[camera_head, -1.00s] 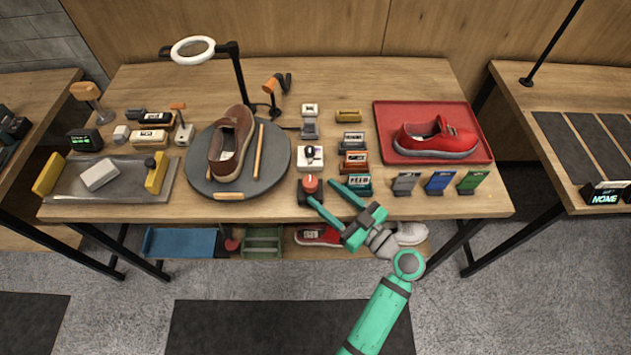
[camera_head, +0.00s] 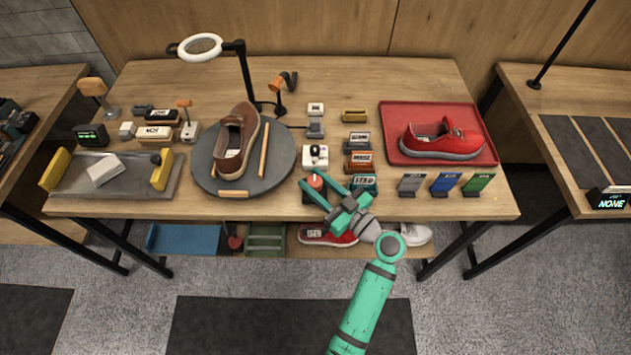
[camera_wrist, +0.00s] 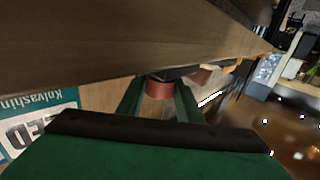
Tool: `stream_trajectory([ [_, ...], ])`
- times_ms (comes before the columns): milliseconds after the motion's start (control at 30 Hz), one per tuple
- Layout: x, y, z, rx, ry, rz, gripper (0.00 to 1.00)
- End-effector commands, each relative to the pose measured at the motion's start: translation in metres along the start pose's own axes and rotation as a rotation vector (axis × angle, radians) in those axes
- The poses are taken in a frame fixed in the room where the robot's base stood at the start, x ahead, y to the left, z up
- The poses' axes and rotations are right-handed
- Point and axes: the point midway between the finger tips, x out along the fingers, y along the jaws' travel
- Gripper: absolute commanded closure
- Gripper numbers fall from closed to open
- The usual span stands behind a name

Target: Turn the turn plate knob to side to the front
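The red knob (camera_head: 315,181) stands on a small dark base at the table's front edge, right of the turn plate. The turn plate (camera_head: 205,180) is a dark round disc bearing a brown shoe (camera_head: 236,142) and two tan sticks. My gripper (camera_head: 313,180) reaches in from the front right, with its two green fingers at the knob. In the wrist view the red knob (camera_wrist: 159,88) shows between the fingertips (camera_wrist: 158,97), with a gap seen on each side. The gripper looks open. The fingers partly hide the knob's base.
A white box with a dark knob (camera_head: 315,156) stands just behind the red knob. A teal-fronted label block (camera_head: 362,184) is close on the right. A red tray (camera_head: 485,150) holds a red shoe. A shelf below holds more shoes (camera_head: 325,236).

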Motion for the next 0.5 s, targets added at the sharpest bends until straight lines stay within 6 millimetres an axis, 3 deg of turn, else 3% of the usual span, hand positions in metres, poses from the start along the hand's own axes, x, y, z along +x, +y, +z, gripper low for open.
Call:
stream_trajectory([
  [267,0.0004,-0.0013,0.0002,0.000,0.000,0.032,0.90],
  [500,0.0004,-0.0026,0.0004,0.000,0.000,0.160,0.90],
])
